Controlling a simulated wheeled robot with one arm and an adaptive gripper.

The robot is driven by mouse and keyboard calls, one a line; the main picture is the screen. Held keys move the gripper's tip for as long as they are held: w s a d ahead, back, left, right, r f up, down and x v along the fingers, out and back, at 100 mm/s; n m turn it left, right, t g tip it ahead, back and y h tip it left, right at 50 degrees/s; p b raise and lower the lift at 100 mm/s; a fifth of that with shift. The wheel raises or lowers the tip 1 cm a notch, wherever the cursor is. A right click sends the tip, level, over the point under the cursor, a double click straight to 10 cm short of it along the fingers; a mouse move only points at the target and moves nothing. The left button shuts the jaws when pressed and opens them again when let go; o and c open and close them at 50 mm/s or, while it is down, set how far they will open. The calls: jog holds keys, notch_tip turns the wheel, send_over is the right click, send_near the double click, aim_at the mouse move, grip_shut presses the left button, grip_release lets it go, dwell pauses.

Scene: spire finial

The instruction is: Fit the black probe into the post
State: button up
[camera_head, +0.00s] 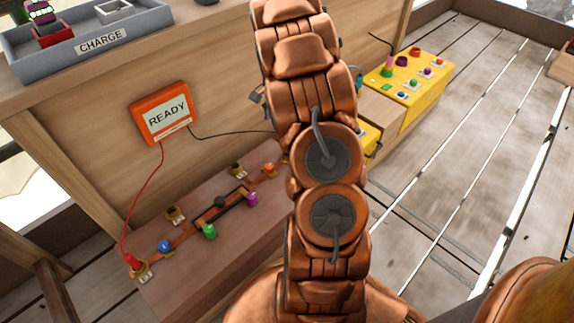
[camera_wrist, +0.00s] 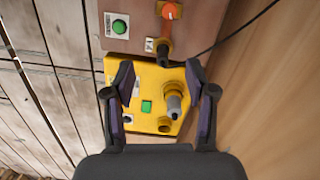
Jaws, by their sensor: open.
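In the wrist view my gripper (camera_wrist: 159,78) is open and empty, its fingers spread above a yellow box (camera_wrist: 142,82). A grey cylinder (camera_wrist: 175,104) stands in a brass collar on that box, between the fingers and nearer the right one. A dark plug-like piece (camera_wrist: 163,56), which looks like the black probe, is at a brass post on the end of the brown panel (camera_wrist: 140,38). A black cable (camera_wrist: 235,33) runs to it; I cannot tell how deep it sits. In the head view my arm hides the gripper and this spot.
The orange READY meter (camera_head: 164,114) hangs on the wooden wall; its red probe (camera_head: 133,264) is at a left post. Brown panel (camera_head: 185,270) bears several coloured knobs. Another yellow box (camera_head: 425,85) is at right. Grey CHARGE tray (camera_head: 75,52) is above. The plank floor (camera_head: 480,150) is clear.

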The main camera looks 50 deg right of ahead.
jog(key=d+f+b, duration=0.1)
jog(key=d+f, duration=0.1)
jog(key=f, duration=0.1)
jog(key=d+f+m+b, duration=0.1)
jog(key=d+f, duration=0.1)
jog(key=f, duration=0.2)
jog(key=w+d+f+m+b, duration=0.1)
jog(key=d+f+b, duration=0.1)
jog(key=f, duration=0.2)
jog(key=shift+t, duration=0.3)
jog(key=shift+f+b, duration=0.3)
jog(key=shift+f, duration=0.4)
jog(key=shift+s+a+f+b, duration=0.1)
jog(key=shift+a+f+b, duration=0.15)
jog(key=shift+f+b, duration=0.95)
jog(key=shift+s+a+f+b, duration=0.15)
jog(key=shift+f+b, duration=0.25)
jog(key=shift+f, duration=1.45)
jog(key=shift+w, duration=0.1)
grip_shut()
